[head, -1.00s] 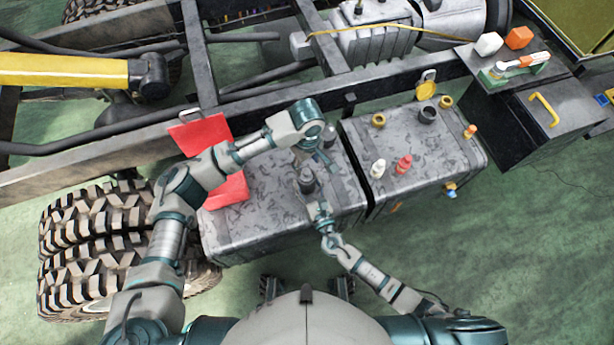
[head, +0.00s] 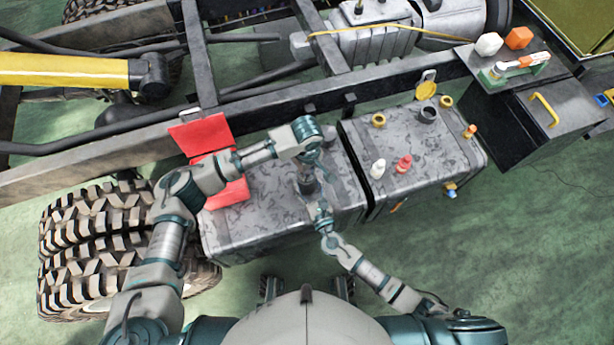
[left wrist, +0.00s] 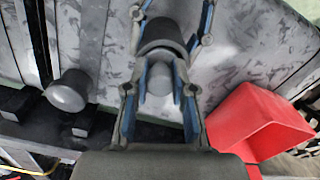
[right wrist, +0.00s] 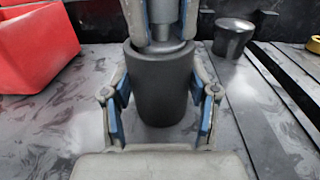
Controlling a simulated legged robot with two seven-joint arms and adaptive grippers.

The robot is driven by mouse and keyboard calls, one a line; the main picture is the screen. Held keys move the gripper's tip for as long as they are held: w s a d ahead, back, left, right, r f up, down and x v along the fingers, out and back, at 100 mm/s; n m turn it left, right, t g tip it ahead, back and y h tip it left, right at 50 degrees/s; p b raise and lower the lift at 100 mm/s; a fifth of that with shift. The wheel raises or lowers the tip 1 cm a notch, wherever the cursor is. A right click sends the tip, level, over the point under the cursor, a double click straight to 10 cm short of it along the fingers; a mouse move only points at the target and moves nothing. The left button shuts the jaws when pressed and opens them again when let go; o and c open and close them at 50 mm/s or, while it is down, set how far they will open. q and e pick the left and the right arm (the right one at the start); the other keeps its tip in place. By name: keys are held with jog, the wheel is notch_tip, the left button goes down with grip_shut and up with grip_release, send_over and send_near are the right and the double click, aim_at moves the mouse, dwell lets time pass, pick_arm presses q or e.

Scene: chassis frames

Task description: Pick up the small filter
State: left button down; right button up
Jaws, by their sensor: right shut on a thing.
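A dark grey cylinder (right wrist: 162,95) stands upright on the patterned grey tank, with a smaller light grey filter (left wrist: 160,76) at its top. In the head view the dark cylinder (head: 306,187) is partly hidden by my arms. My left gripper (left wrist: 160,85) points down from above, its blue-padded fingers on either side of the small filter, with narrow gaps showing. Its fingers also show in the right wrist view (right wrist: 170,15). My right gripper (right wrist: 160,110) is shut around the dark cylinder from the near side.
A second dark tapered piece (left wrist: 70,90) stands on the tank behind. An open red box (head: 222,180) lies left. The right-hand tank holds a white bottle (head: 378,168), a red bottle (head: 404,164) and several caps. The chassis rail (head: 270,110) runs behind.

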pick_arm(q)
notch_tip(320, 180, up, 10)
jog(key=shift+f, duration=0.1)
dwell(0.5)
pick_arm(e)
jog(key=o, duration=1.4)
